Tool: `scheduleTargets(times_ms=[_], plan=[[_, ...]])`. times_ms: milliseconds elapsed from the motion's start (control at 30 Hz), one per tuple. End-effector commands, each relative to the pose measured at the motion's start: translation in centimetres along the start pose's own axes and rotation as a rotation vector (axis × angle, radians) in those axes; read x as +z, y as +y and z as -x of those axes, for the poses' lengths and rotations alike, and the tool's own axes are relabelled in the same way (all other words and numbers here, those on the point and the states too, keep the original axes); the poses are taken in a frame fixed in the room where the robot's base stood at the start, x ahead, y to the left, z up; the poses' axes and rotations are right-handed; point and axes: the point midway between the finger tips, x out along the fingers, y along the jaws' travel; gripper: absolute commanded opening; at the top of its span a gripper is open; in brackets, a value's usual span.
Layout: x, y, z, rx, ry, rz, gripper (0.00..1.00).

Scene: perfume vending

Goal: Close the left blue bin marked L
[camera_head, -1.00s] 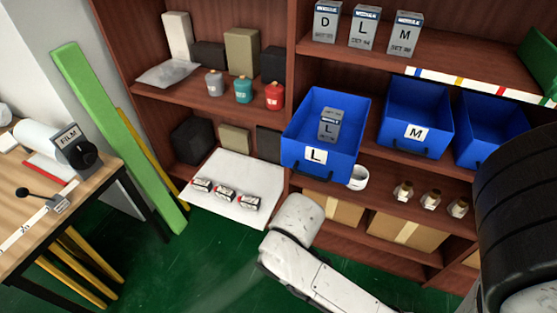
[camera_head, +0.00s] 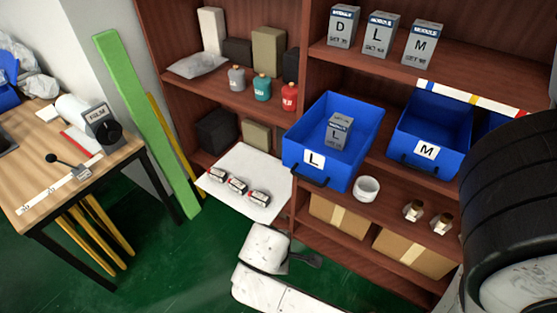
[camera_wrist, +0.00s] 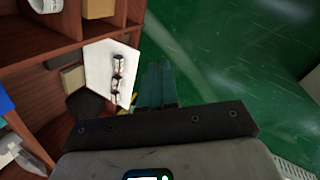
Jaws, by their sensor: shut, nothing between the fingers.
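The left blue bin (camera_head: 348,176) has a white label with a black L and a dark handle on its front. It sticks out from the middle shelf, past the front edge and further out than the M bin. A grey box marked L (camera_head: 337,133) stands inside it. My gripper (camera_head: 316,261) is below and in front of the bin, apart from it, low over the green floor. In the wrist view its dark fingers (camera_wrist: 157,72) are together and empty.
The blue M bin (camera_head: 462,157) stands to the right. A white cup (camera_head: 367,189) and small bottles (camera_head: 442,223) are on the shelf below the bins. A white sheet (camera_head: 262,163) with three small boxes lies left of the bin. Green floor (camera_head: 190,265) is open in front.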

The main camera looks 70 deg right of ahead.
Motion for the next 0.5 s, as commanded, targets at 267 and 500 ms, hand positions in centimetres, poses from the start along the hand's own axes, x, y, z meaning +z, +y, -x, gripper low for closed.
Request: scheduleTargets(times_ms=[267,500], plan=[[-0.8,3.6,-0.4,0.179,-0.163,0.199,0.0],[-2.6,8.2,1.4,0.391,-0.449,0.497,0.0]])
